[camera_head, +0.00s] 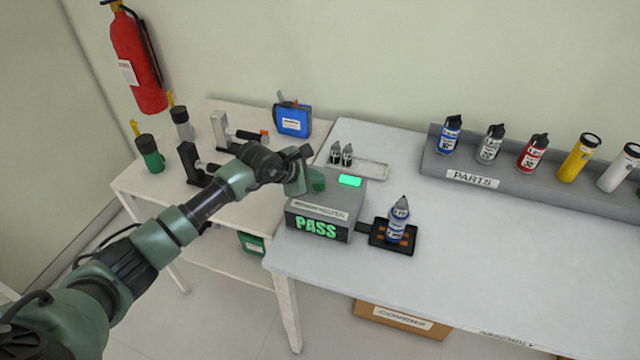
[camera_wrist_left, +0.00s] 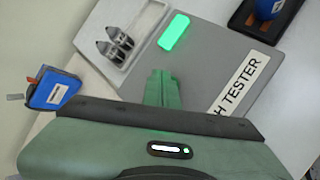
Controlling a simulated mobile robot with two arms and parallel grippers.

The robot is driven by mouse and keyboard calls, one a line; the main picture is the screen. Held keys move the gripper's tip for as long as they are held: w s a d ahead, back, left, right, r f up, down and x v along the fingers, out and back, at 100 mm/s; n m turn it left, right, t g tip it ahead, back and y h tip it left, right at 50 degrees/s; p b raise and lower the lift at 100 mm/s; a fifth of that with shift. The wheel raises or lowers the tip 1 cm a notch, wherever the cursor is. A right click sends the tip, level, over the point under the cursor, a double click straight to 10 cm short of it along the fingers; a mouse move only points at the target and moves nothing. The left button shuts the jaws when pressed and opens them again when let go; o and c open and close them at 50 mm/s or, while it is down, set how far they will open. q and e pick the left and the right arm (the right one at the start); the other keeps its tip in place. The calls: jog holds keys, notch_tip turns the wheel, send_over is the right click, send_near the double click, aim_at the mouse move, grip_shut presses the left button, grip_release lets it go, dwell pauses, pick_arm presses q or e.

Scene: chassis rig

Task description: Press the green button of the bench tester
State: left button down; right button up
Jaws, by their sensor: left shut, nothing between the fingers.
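The bench tester (camera_head: 325,207) is a grey box at the left end of the white bench. Its front display (camera_head: 316,227) glows green with PASS. A lit green rectangle (camera_head: 350,181) is on its top; it also shows in the left wrist view (camera_wrist_left: 173,31). My left gripper (camera_head: 316,181) is shut and empty, with its fingertips at the tester's top, left of the lit rectangle. In the left wrist view its green fingers (camera_wrist_left: 162,88) point at the top, beside the TESTER label. I cannot make out the green button apart from the fingers, nor tell whether they touch it.
A blue-and-white bottle (camera_head: 399,222) stands on a black tray (camera_head: 378,237) joined to the tester. Two dark-tipped pieces (camera_head: 341,154) sit in a pale tray behind it. A grey PARTS rack (camera_head: 468,180) holds several canisters. A side table (camera_head: 222,197) stands left.

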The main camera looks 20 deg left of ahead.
aim_at(316, 186)
dwell(0.3)
pick_arm(q)
jog(key=shift+r, duration=0.5)
jog(key=shift+r, duration=0.1)
jog(key=shift+r+p, duration=1.8)
jog(key=shift+r, duration=1.1)
